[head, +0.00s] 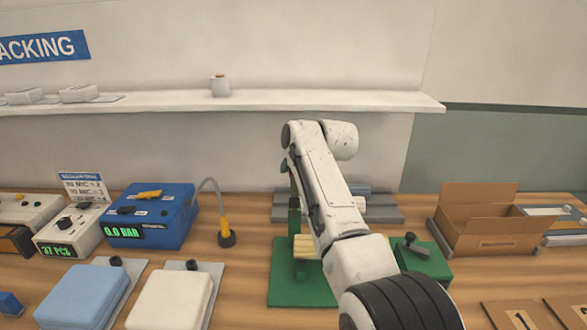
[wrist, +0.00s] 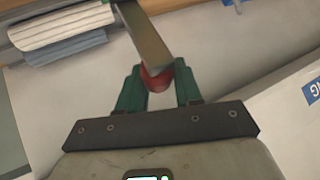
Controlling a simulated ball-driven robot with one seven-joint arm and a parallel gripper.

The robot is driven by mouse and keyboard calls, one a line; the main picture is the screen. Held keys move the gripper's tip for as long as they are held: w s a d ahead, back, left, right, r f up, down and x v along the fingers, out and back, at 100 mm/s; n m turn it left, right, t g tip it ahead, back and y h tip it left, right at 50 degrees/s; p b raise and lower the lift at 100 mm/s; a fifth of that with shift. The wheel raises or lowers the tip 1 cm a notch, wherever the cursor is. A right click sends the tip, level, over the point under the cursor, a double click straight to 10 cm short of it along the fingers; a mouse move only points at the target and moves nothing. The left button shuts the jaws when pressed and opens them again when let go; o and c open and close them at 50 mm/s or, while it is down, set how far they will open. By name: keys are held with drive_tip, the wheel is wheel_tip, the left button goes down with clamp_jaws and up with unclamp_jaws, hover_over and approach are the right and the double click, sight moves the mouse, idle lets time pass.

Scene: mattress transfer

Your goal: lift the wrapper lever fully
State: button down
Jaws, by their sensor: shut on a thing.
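In the wrist view, my gripper (wrist: 158,73) has its two green fingers closed on the red knob (wrist: 157,82) at the end of a flat grey lever bar (wrist: 146,40). The bar runs from the knob toward the top of the picture. In the head view, the green wrapper (head: 285,292) stands on the wooden bench, with a green post (head: 294,225) and a pale yellow part on it. My arm reaches across it and hides much of it. The knob and most of the lever are hidden there; a bit of teal shows by the raised end of my arm.
A blue box reading 0.0 BAR (head: 155,222) and a yellow-tipped hose stand left of the wrapper. Light blue (head: 85,292) and white (head: 170,298) pads lie in front. A green block with a dark knob (head: 425,263) and an open cardboard box (head: 478,232) are right. A shelf (head: 330,101) runs behind.

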drive_tip(key=shift+d+f, duration=0.25)
drive_tip(key=shift+f, duration=0.35)
drive_tip(key=c, duration=0.8)
unclamp_jaws()
drive_tip(key=shift+d, duration=0.1)
drive_tip(key=shift+c, duration=0.2)
drive_tip(key=shift+w+r, duration=0.1)
drive_tip(key=shift+r, duration=0.05)
drive_tip(key=shift+a+r, duration=0.15)
drive_tip(key=shift+a, duration=0.05)
drive_tip(key=shift+r, duration=0.1)
drive_tip(key=shift+s+d+r, duration=0.1)
drive_tip(key=shift+s+r, duration=0.05)
drive_tip(key=shift+s, duration=0.1)
drive_tip(key=b+v, duration=0.1)
drive_tip(key=v, duration=0.9)
drive_tip(key=shift+d, duration=0.15)
drive_tip(key=shift+c, duration=0.3)
